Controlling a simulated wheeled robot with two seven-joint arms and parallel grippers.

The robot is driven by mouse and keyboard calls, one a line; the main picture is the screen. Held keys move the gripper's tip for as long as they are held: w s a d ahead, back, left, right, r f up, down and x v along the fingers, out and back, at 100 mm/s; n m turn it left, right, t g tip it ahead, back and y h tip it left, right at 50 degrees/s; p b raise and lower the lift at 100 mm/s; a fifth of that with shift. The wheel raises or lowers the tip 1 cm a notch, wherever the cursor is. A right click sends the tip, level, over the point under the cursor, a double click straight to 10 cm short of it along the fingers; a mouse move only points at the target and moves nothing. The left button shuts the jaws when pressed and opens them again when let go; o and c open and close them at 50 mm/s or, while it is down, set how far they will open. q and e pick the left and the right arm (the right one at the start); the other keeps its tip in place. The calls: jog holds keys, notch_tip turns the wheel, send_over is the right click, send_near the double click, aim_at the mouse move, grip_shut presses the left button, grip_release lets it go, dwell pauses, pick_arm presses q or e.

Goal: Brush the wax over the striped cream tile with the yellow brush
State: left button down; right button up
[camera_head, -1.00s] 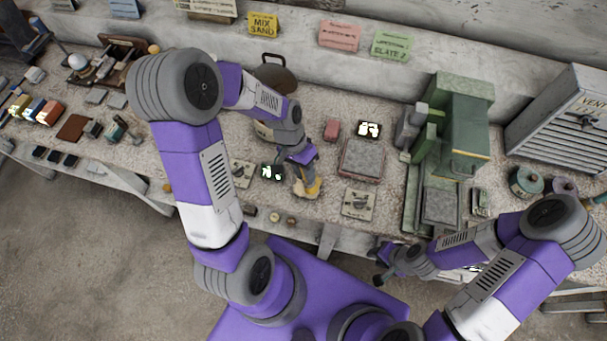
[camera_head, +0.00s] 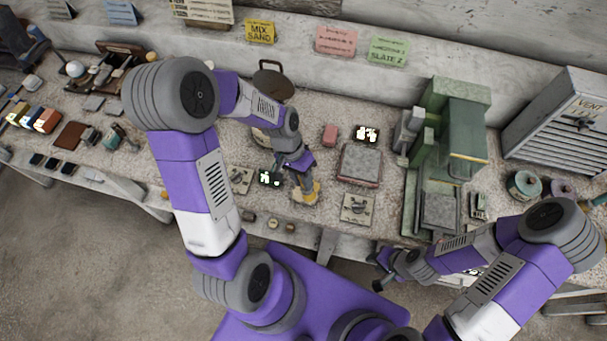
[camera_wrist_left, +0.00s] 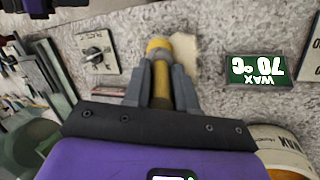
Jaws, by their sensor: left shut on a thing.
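My left gripper (camera_wrist_left: 160,92) is shut on the yellow brush (camera_wrist_left: 158,47), with its fingers on either side of the handle. The brush's yellow part and grey-tan head show beyond the fingertips. The head is over or against a cream tile (camera_wrist_left: 185,62), which the brush and a finger partly cover; its stripes cannot be made out, nor can contact. In the head view, my left gripper (camera_head: 303,186) is low over the bench near its front edge. My right gripper (camera_head: 380,271) is dark and small in front of the bench; its opening is unclear.
A wax sign reading 70 °C (camera_wrist_left: 258,70) stands beside the tile, and a pale labelled pot (camera_wrist_left: 282,146) is nearby. Dial plates (camera_head: 359,208) flank the work spot. A grey slab (camera_head: 360,164) and green machine (camera_head: 455,140) stand to the right.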

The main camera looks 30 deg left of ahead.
pick_arm(q)
jog(key=shift+s+d, duration=0.15)
jog(key=shift+s, duration=0.6)
jog(key=shift+w+a, duration=0.2)
jog(key=shift+w, duration=0.7)
jog(key=shift+w+a, duration=0.2)
jog(key=shift+w, duration=0.7)
jog(key=shift+s+d+r+p, duration=0.1)
jog(key=shift+s+r+p, duration=0.35)
jog(key=shift+s+r, duration=0.1)
jog(key=shift+s+d+r, duration=0.1)
jog(key=shift+s+r, duration=0.05)
jog(key=shift+s, duration=0.2)
jog(key=shift+r+p, duration=1.1)
jog(key=shift+r, duration=0.15)
